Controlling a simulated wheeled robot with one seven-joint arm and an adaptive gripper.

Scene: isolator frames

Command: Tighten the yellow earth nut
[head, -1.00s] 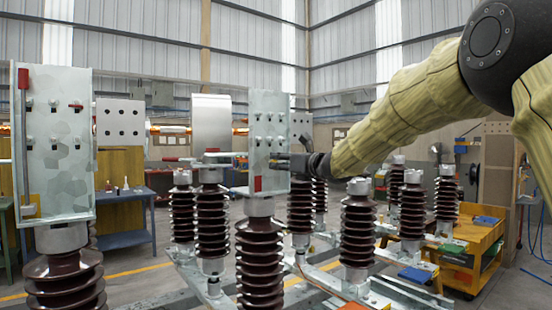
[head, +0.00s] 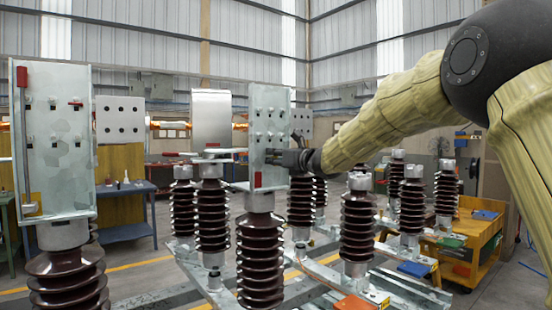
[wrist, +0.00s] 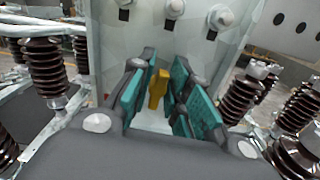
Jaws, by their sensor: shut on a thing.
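The yellow earth nut (wrist: 158,88) shows in the wrist view as a narrow, upright yellow piece. It is in front of the grey steel plate, below a row of bolt heads. My gripper (wrist: 160,98) has teal-lined fingers on either side of the nut and is shut on it; the exact contact at the pads is hard to see. In the head view my gripper (head: 284,158) is at the right side of the upright steel plate (head: 268,122), low on it. The nut cannot be made out in the head view.
Ribbed brown insulators (head: 260,260) stand below and around the plate. Another bolted plate (head: 56,150) with a red-ended rod stands at the left. A yellow cart (head: 478,238) is at the right, and a blue workbench (head: 128,200) is behind at the left.

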